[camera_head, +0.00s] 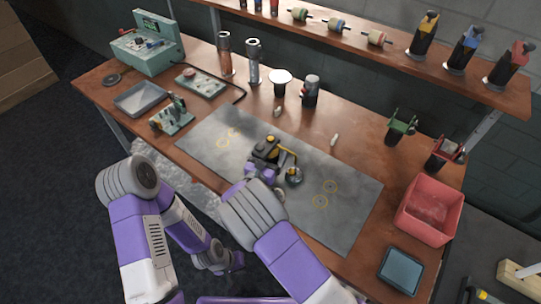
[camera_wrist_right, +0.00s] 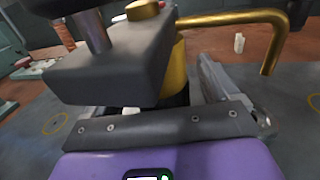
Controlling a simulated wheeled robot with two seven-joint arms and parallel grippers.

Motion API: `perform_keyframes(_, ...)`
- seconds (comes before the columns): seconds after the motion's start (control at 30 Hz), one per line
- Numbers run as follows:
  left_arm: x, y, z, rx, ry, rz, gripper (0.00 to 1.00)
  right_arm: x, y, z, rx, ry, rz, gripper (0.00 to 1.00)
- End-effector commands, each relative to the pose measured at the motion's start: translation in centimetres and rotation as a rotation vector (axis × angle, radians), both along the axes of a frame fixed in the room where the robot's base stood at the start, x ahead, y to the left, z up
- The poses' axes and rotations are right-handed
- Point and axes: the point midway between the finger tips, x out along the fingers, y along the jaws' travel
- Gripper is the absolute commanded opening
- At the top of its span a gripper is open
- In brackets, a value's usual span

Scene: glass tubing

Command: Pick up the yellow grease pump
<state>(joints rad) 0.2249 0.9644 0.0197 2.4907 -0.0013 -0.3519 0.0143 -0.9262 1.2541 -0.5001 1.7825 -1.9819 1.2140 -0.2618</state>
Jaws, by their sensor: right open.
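A dark device with a yellow cylinder and a bent brass spout, which looks like the yellow grease pump (camera_head: 265,150), stands on the grey mat (camera_head: 330,195). One grey finger (camera_wrist_right: 230,85) shows beside the yellow cylinder; the other is hidden behind the block. I cannot tell whether they touch it. My left gripper (camera_head: 222,262) hangs low, in front of the bench, its jaws unclear.
A yellow-topped dark tool (camera_head: 425,36) and blue and red ones stand on the back shelf (camera_head: 380,50). A red bin (camera_head: 430,211) and blue tray (camera_head: 400,270) are at the right. The mat's right part is clear.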

Motion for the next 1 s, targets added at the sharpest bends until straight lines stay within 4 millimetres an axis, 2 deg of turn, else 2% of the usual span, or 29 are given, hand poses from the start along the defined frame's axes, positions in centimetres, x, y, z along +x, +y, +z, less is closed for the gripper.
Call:
perform_keyframes(0.1, 0.0, 0.0, 0.0, 0.000, 0.000, 0.000, 0.00, 0.0, 0.0, 0.0, 0.000, 0.000, 0.000, 0.88)
perform_keyframes(0.13, 0.0, 0.0, 0.0, 0.000, 0.000, 0.000, 0.00, 0.0, 0.0, 0.0, 0.000, 0.000, 0.000, 0.85)
perform_keyframes(0.5, 0.0, 0.0, 0.0, 0.000, 0.000, 0.000, 0.00, 0.0, 0.0, 0.0, 0.001, 0.000, -0.001, 0.29)
perform_keyframes(0.6, 0.0, 0.0, 0.0, 0.000, 0.000, 0.000, 0.00, 0.0, 0.0, 0.1, 0.001, -0.004, -0.001, 0.16)
perform_keyframes(0.83, 0.0, 0.0, 0.1, 0.000, 0.000, 0.000, 0.00, 0.0, 0.0, 0.3, 0.002, -0.004, -0.001, 0.16)
perform_keyframes(1.0, 0.0, 0.0, 0.6, 0.000, 0.000, 0.000, 0.00, 0.0, 0.0, 2.6, 0.005, -0.007, -0.001, 0.16)
